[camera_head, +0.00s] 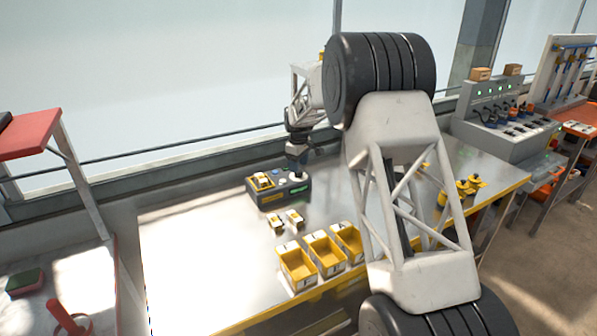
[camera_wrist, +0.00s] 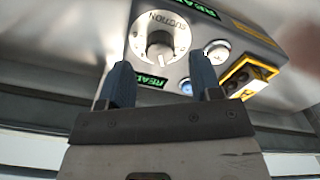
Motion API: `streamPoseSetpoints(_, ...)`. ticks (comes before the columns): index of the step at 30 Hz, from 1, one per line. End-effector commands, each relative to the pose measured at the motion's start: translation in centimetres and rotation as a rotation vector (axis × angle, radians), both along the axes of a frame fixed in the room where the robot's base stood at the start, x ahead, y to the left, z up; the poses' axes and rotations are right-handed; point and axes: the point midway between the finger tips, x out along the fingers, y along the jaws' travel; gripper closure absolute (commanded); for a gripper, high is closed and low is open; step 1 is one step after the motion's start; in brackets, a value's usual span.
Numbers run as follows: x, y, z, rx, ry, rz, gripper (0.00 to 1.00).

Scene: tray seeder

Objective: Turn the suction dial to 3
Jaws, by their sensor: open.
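Whether a finger touches the dial is unclear. In the head view the control box (camera_head: 268,196) stands at the back of the table, with my gripper (camera_head: 297,170) above it; the dial is hidden there.
Green display labels (camera_wrist: 150,80), a white round button (camera_wrist: 217,52) and a yellow-black part (camera_wrist: 250,76) surround the dial. Yellow bins (camera_head: 298,268) stand at the table's front, with small yellow-white items (camera_head: 276,222) behind them. The metal table (camera_head: 190,250) is clear at left.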

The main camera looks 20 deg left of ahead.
Motion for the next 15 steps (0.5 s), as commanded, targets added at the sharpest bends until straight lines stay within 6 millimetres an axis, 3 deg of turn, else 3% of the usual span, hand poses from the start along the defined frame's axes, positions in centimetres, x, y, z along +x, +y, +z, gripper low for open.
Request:
streamPoseSetpoints(6, 0.0, 0.0, -2.4, -0.001, 0.001, 0.0, 0.41)
streamPoseSetpoints(15, 0.0, 0.0, -3.2, 0.0, 0.0, 0.0, 0.41)
